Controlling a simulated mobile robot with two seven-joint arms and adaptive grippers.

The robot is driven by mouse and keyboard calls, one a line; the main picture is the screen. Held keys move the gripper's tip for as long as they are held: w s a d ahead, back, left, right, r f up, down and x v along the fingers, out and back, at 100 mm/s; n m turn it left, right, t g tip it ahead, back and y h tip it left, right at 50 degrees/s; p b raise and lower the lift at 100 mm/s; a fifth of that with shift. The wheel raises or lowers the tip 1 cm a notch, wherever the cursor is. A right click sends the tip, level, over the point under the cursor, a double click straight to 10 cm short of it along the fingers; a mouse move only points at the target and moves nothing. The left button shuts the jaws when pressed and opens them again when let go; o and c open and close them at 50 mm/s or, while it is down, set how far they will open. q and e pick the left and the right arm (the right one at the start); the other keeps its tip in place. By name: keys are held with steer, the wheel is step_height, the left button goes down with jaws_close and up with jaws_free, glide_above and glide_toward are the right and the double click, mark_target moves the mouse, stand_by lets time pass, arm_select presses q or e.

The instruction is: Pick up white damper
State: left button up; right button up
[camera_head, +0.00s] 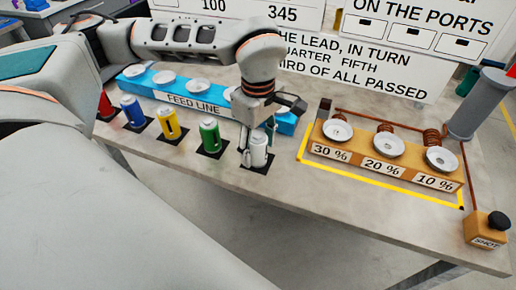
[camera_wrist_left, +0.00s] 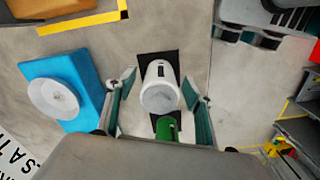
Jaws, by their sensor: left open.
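The white damper (camera_head: 258,155) stands upright on a small black square mat near the front edge of the table, at the right end of a row of coloured dampers. My left gripper (camera_head: 258,146) comes down over it from above and is open. In the left wrist view the white damper (camera_wrist_left: 160,92) lies between the two spread fingers of my left gripper (camera_wrist_left: 160,80), with a gap on each side. The gripper hides part of its top in the head view. My right gripper is not in view.
A green damper (camera_head: 210,134) stands close to the left, with yellow (camera_head: 168,122), blue (camera_head: 132,110) and red dampers beyond. The blue feed line block (camera_head: 190,106) is behind. A wooden block with percent labels (camera_head: 385,164) and a shot button (camera_head: 487,232) are at right.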

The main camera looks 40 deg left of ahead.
arm_select(q)
steer(key=shift+f, duration=0.1)
steer(key=c, duration=1.4)
